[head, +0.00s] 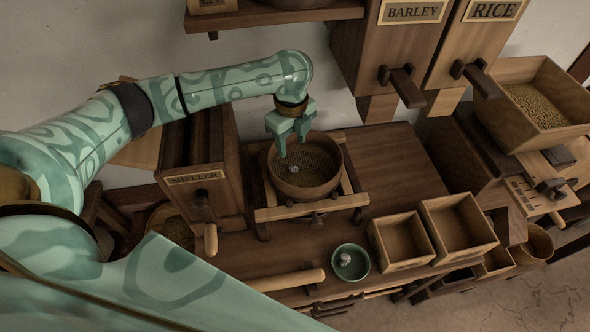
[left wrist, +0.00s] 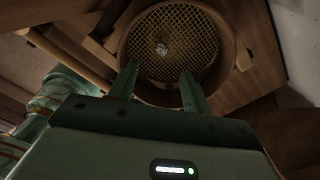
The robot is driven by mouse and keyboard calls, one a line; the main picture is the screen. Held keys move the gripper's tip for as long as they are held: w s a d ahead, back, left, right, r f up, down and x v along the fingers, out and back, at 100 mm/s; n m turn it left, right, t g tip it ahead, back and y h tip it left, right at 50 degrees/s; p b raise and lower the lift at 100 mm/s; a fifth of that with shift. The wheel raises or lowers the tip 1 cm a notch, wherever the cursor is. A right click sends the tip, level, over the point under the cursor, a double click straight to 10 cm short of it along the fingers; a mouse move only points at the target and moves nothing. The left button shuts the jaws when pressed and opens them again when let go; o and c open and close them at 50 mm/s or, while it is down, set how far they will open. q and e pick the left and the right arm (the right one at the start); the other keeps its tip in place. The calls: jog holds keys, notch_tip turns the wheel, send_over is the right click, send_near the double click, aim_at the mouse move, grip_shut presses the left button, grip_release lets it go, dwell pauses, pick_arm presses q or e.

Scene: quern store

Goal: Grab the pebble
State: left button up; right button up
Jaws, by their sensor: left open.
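A small pale grey pebble (head: 293,168) lies on the mesh inside the round wooden sieve (head: 330,187), left of the mesh's middle. It also shows on the mesh in the left wrist view (left wrist: 162,49), a little beyond the fingertips. My left gripper (head: 292,146) is open and empty, pointing down above the sieve. In the left wrist view its two fingers (left wrist: 159,68) stand apart, with the pebble in line with the gap between them. My right gripper is not in view.
The sieve rests on a wooden frame (head: 268,214) on the bench. The sheller box (head: 195,178) stands close on the left. A green bowl (head: 361,272) holding another pale lump and two open wooden boxes (head: 400,240) stand in front. Barley and rice bins (head: 408,40) hang behind right.

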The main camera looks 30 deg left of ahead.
pick_arm(q)
jog(key=b, duration=0.1)
send_over(293, 167)
notch_tip(293, 167, down, 5)
jog(key=shift+s+r, duration=0.15)
jog(key=shift+r, duration=0.05)
notch_tip(293, 167, down, 5)
jog(key=b, duration=0.2)
jog(key=shift+b, duration=0.3)
jog(key=c, duration=1.1)
